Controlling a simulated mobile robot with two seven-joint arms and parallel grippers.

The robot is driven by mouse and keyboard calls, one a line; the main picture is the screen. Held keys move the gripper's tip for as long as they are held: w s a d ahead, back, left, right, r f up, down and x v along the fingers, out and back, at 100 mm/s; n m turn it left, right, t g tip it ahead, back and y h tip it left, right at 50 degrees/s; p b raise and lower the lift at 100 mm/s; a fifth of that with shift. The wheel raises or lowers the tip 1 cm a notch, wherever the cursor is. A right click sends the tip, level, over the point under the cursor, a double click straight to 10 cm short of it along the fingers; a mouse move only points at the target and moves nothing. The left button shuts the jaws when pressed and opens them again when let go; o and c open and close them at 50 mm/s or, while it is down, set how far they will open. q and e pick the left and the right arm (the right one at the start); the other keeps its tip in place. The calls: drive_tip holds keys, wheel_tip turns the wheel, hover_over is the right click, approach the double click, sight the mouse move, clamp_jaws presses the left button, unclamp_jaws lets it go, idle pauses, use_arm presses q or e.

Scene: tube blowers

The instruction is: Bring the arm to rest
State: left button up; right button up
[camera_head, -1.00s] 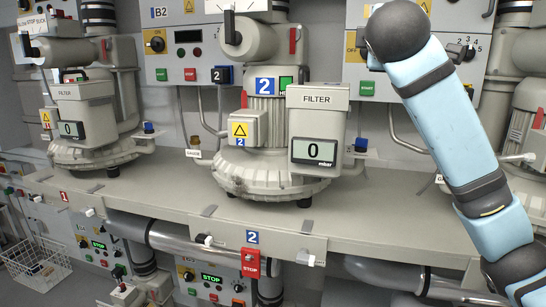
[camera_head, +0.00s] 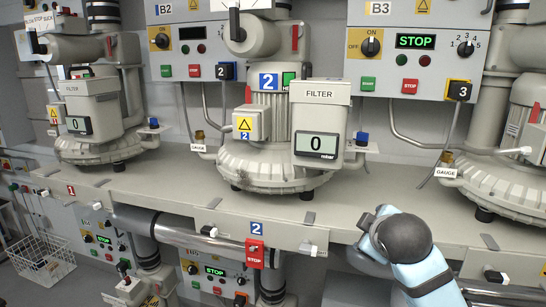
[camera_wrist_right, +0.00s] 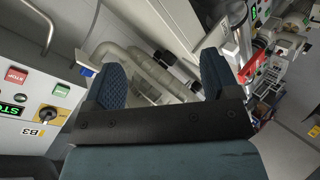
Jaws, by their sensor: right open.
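My right arm (camera_head: 410,258) reaches in from the lower right of the head view, in front of the shelf's edge. Grey pipes (camera_wrist_right: 140,65) show behind the fingers. My left gripper is in neither view.
Blower 2 (camera_head: 262,165) stands mid-shelf with a filter box (camera_head: 320,118) reading 0. Panel B3 (camera_head: 415,50) shows STOP; it also appears at the left of the wrist view (camera_wrist_right: 40,95). A wire basket (camera_head: 45,262) is at lower left. Shelf space (camera_head: 390,180) right of blower 2 is clear.

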drive_tip(key=s+d+f+m+g+y, duration=0.1)
drive_tip(key=s+f+m+g, duration=0.1)
drive_tip(key=s+f, duration=0.7)
drive_tip(key=s+d+f+m+g, duration=0.2)
drive_tip(key=s+f, duration=0.5)
drive_tip(key=f, duration=0.3)
drive_tip(key=s+d+f+m+g, duration=0.15)
drive_tip(key=s+f, duration=0.25)
drive_tip(key=s, duration=0.5)
drive_tip(key=s+d+f+m+g, duration=0.1)
drive_tip(key=s+f+m+g, duration=0.25)
drive_tip(key=s, duration=0.55)
drive_tip(key=w+a+f+t+y+p, duration=0.1)
drive_tip(key=w+a+f+t+p, duration=0.1)
drive_tip(key=a+f+t, duration=0.1)
drive_tip(key=w+a+f+n+t+y+p, duration=0.1)
drive_tip(key=w+a+f+t+y+p, duration=0.1)
drive_tip(key=f+t, duration=0.3)
drive_tip(key=shift+w+a+f, duration=0.75)
drive_tip(key=shift+a+f, duration=0.05)
drive_tip(key=shift+f, duration=0.25)
drive_tip(key=shift+c, duration=0.2)
